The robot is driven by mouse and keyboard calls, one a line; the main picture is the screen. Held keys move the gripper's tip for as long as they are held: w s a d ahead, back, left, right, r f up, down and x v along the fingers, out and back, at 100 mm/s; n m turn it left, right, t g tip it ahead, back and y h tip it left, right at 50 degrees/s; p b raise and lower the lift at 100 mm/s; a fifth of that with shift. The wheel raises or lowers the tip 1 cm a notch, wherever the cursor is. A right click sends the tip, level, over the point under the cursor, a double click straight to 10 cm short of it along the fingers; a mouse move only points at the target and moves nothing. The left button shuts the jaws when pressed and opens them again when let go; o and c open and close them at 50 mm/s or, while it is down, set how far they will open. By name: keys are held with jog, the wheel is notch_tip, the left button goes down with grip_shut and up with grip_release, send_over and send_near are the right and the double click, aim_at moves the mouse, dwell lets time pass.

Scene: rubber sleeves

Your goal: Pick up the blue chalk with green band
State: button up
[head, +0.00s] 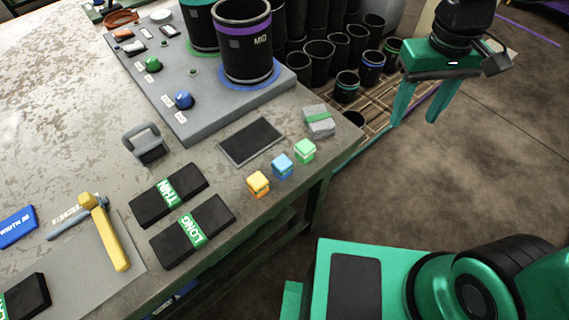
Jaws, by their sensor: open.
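A small blue chalk cube (281,166) sits near the right edge of the grey worktable (240,136), between an orange cube (258,184) and a green cube (305,151). Its top is paler; a green band on it is too small to make out clearly. My gripper (412,122) is at the upper right, with its two teal fingers pointing down, apart and empty. It appears over the floor side, off the table, to the right of the cubes.
A grey block with a green band (319,121) lies behind the green cube. A dark pad (252,142) and black sleeves labelled THIN (150,205) and LONG (212,232) lie nearby. A grey board (205,122) holds large black cups. Several black tubes (318,62) stand beyond the table.

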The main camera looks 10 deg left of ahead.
jog(key=s+a+f+n, duration=0.1)
jog(key=a+n, duration=0.2)
jog(key=a, duration=0.9)
jog(key=n, duration=0.4)
send_over(282, 162)
jog(key=shift+y, duration=0.3)
jog(key=f, duration=0.6)
jog(key=shift+s+f, duration=0.2)
jog(key=shift+s, duration=0.1)
jog(key=shift+w+f, duration=0.2)
jog(key=shift+f, duration=1.35)
jog(key=shift+w+f, duration=0.15)
jog(key=shift+f, duration=1.4)
jog(key=c, duration=1.2)
